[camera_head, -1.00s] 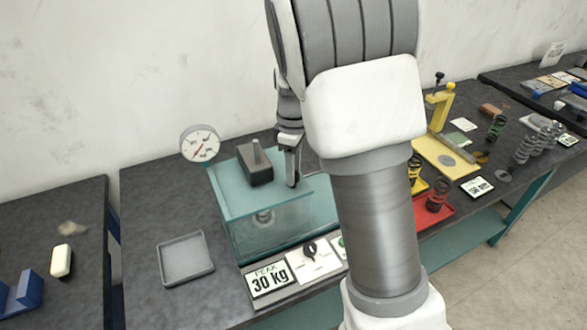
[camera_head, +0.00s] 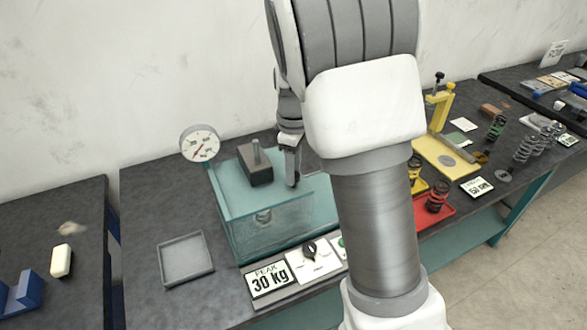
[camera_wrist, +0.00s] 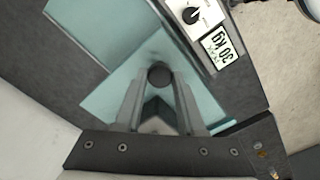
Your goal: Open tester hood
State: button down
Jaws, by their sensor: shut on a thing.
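The tester hood (camera_head: 270,222) is a clear, teal-tinted box on the dark bench, left of my arm in the head view. It sits down over the tester, with a coil-like part dimly visible inside. My gripper (camera_head: 292,180) is at the right part of the hood's top, pointing down. In the wrist view, my gripper (camera_wrist: 160,80) is shut on a dark round knob (camera_wrist: 159,75) over the teal hood (camera_wrist: 85,22). In the head view the knob is mostly hidden by the fingers.
A dark block with a post (camera_head: 256,164) stands at the hood's top, with a dial gauge (camera_head: 200,144) behind left. A grey tray (camera_head: 186,258) lies left. A "30 kg" peak sign (camera_head: 268,280) and a switch panel (camera_head: 312,260) are in front. A red tray (camera_head: 437,210) lies right.

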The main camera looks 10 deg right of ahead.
jog(key=shift+d, duration=0.1)
dwell(0.3)
jog(key=w+d, duration=0.2)
jog(key=d, duration=0.7)
jog(key=w+d, duration=0.2)
jog(key=d, duration=0.8)
jog(key=c, duration=0.5)
grip_release()
jog(key=shift+s, duration=0.1)
notch_tip(320, 180, up, 18)
jog(key=shift+f, duration=0.25)
